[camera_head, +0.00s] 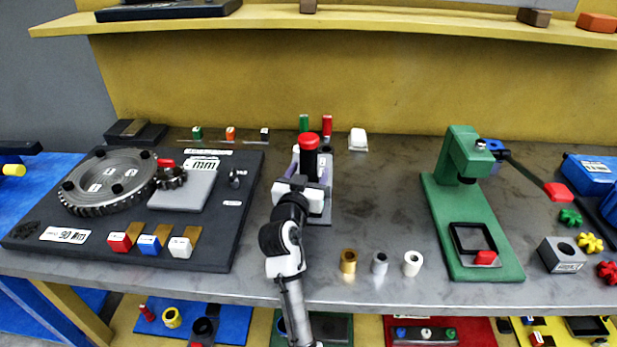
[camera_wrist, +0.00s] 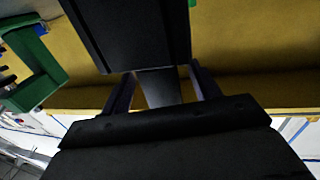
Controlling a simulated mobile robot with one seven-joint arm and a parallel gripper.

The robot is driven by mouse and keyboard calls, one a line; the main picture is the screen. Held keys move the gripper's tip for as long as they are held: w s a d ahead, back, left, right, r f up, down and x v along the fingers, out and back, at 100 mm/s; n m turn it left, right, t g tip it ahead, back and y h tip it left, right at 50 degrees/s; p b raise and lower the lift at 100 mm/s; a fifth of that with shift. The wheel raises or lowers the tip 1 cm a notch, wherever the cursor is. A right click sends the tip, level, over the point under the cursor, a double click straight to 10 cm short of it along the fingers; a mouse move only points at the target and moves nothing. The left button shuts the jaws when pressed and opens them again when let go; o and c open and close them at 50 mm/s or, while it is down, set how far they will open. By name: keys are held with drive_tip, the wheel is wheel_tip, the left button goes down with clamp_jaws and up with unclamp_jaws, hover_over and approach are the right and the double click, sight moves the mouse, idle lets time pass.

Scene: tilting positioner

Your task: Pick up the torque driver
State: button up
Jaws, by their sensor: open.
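The torque driver, as I take it, is the upright tool with a thick black handle and a red cap (camera_head: 309,152), at the middle of the bench. In the wrist view its black handle (camera_wrist: 130,35) fills the top middle, with a narrower grey shaft below it. My gripper (camera_head: 305,184) is right in front of the driver in the head view and hides its lower part. In the wrist view the two fingers of my gripper (camera_wrist: 160,85) are apart, one on each side of the shaft. I cannot tell whether either finger touches it.
A dark board with a large gear (camera_head: 110,182) lies left. A green press (camera_head: 470,210) stands right, also in the wrist view (camera_wrist: 35,65). Several small bushings (camera_head: 380,262) stand near the front edge. Green and red handles (camera_head: 327,125) stand close behind the driver. A shelf (camera_head: 380,20) runs above.

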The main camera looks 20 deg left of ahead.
drive_tip(key=shift+w, duration=0.1)
drive_tip(key=shift+c, duration=0.3)
clamp_jaws()
drive_tip(key=shift+r, duration=0.1)
